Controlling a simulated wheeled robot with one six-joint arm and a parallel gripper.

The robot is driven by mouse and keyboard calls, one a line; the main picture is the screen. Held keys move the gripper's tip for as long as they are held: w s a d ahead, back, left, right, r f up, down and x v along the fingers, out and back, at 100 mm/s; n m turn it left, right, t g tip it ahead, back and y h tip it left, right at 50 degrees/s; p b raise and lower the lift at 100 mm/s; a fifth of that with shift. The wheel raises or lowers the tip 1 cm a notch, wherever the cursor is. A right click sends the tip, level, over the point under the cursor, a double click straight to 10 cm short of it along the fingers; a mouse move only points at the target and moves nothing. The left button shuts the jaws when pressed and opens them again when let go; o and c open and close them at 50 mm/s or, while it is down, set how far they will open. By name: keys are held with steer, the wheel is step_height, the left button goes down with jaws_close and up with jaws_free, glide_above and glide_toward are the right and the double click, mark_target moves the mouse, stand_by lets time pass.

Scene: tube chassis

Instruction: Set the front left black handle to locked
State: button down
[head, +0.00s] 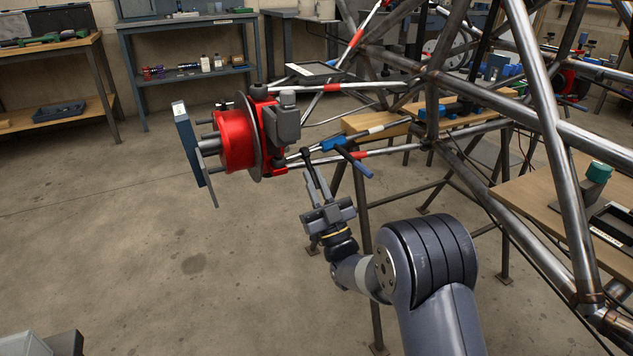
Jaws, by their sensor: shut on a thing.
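A black handle (307,156) with a rounded end stands at the lower arm of the red wheel hub assembly in the head view. My gripper (315,178) is just below it, with its two grey fingers pointing up, and it is shut on the handle's lower part. The fingers hide where the handle meets its mount. The handle looks near upright, slightly tilted; I cannot tell from this view whether it is locked.
The red hub (236,141) with its disc is close on the left. The steel tube frame (542,110) fills the right. A wooden bench top (545,190) stands right of my arm.

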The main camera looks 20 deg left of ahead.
steer(key=c, duration=1.5)
jaws_free()
steer(key=p+v, duration=0.2)
steer(key=v, duration=0.9)
steer(key=shift+w+a+r, duration=0.1)
steer(key=shift+r, duration=0.05)
steer(key=b+x, duration=0.2)
steer(key=x, duration=0.8)
steer(key=shift+w+a+r, duration=0.1)
steer(key=shift+a+r, duration=0.05)
steer(key=shift+r, duration=0.2)
steer(key=shift+f, duration=0.1)
